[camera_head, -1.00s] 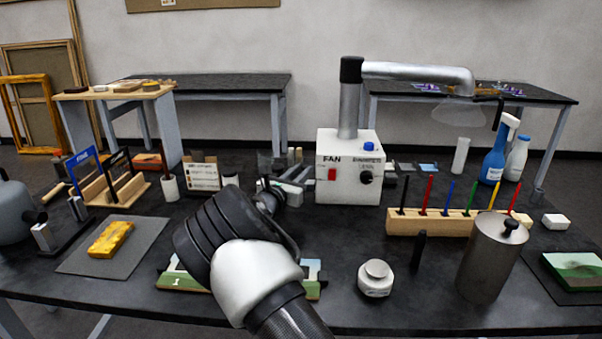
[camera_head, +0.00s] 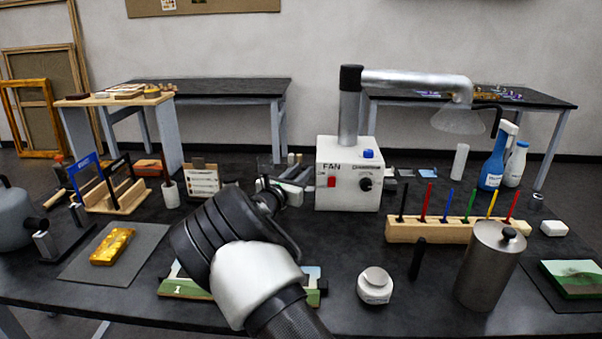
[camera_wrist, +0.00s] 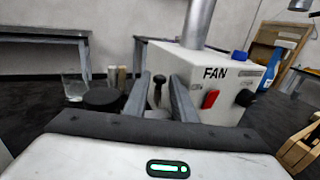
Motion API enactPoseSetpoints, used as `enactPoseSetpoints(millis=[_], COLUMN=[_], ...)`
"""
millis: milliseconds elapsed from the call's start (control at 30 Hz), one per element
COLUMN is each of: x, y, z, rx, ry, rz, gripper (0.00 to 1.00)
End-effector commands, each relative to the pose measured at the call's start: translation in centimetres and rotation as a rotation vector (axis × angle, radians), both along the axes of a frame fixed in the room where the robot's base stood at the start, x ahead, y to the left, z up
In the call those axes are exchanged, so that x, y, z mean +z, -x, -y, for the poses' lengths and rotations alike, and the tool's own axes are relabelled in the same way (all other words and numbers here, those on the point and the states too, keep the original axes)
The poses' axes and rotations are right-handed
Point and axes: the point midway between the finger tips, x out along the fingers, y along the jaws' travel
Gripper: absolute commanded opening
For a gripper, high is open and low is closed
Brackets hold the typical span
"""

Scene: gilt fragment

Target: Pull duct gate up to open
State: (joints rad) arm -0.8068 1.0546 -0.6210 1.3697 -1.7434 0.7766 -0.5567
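The white fan box (camera_head: 347,172) stands at the back middle of the table, with a red switch, a blue button and a black knob. A silver duct (camera_head: 349,108) rises from its top and bends right to a hood. In the wrist view, a small dark-knobbed handle (camera_wrist: 159,88) stands upright beside the box (camera_wrist: 215,75); I cannot tell for sure that it is the duct gate. My gripper (camera_wrist: 160,95) is open, its fingers on either side of this handle with gaps visible. In the head view my gripper (camera_head: 290,187) is left of the box, partly hidden by my wrist.
A gold block (camera_head: 112,246) lies on a grey mat at left. Small items crowd the area behind my gripper.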

Motion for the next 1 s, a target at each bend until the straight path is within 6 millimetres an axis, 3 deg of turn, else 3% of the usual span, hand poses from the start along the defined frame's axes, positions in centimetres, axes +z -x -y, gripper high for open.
enactPoseSetpoints(millis=[267,800,1000], x=[0.0,0.1,0.1], y=[1.0,12.0,14.7], z=[-0.6,-6.1,-7.3], rx=[0.002,0.003,0.001], ry=[0.0,-0.001,0.001], rz=[-0.001,-0.002,0.0], gripper=[0.24,0.24,0.24])
